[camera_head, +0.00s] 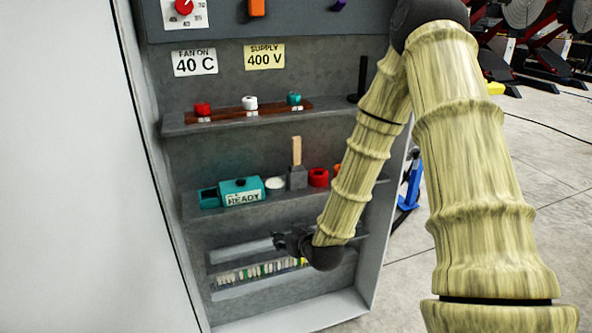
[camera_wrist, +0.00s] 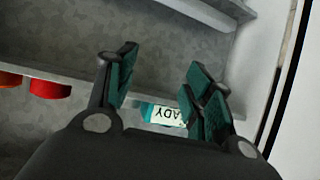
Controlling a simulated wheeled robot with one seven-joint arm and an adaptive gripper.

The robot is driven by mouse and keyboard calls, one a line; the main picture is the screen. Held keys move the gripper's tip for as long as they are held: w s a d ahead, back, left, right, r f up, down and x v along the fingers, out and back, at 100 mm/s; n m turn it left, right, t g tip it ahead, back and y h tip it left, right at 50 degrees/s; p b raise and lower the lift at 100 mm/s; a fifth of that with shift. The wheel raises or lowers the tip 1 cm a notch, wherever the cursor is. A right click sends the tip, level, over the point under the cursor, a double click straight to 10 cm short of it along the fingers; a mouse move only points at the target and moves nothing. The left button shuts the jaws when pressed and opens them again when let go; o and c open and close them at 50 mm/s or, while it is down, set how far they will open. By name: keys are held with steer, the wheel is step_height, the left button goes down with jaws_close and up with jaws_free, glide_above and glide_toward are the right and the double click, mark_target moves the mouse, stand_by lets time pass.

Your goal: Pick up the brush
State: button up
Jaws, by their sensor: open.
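The brush (camera_head: 297,150) appears to be the tan wooden handle rising from a dark grey block on the middle shelf in the head view. It stands upright between a white round item and a red cup. I cannot make it out in the wrist view, where my left finger may hide it. My gripper (camera_head: 279,242) is below that shelf, lower than the brush and slightly left of it. In the wrist view my gripper (camera_wrist: 160,62) is open, with nothing between its teal-padded fingers.
The middle shelf (camera_head: 240,208) also carries a teal box (camera_head: 241,190) labelled READY, a white round item (camera_head: 275,184) and a red cup (camera_head: 318,178). An upper shelf (camera_head: 180,128) holds red, white and teal knobs. Terminal strips (camera_head: 258,272) sit below. Cabinet walls bound both sides.

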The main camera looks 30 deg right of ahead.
mark_target(297, 150)
steer(key=w+d+r+m+t+h+b, duration=0.1)
steer(key=w+d+r+t+h, duration=0.15)
steer(key=d+r, duration=0.45)
steer(key=w+d+r+m+t+h+b, duration=0.1)
steer(key=w+d+r+t+b, duration=0.2)
steer(key=r, duration=0.7)
steer(key=x, duration=0.1)
steer(key=p+x, duration=0.1)
steer(key=x, duration=0.3)
steer(key=shift+d+r, duration=0.2)
steer(key=shift+d, duration=0.15)
steer(key=shift+y, duration=0.25)
steer(key=shift+r+p+x, duration=0.2)
steer(key=shift+p+x, duration=0.35)
steer(key=shift+x, duration=2.1)
steer(key=shift+c, duration=0.2)
steer(key=c, duration=1.1)
steer(key=shift+s+r, duration=0.1)
steer(key=shift+r, duration=0.05)
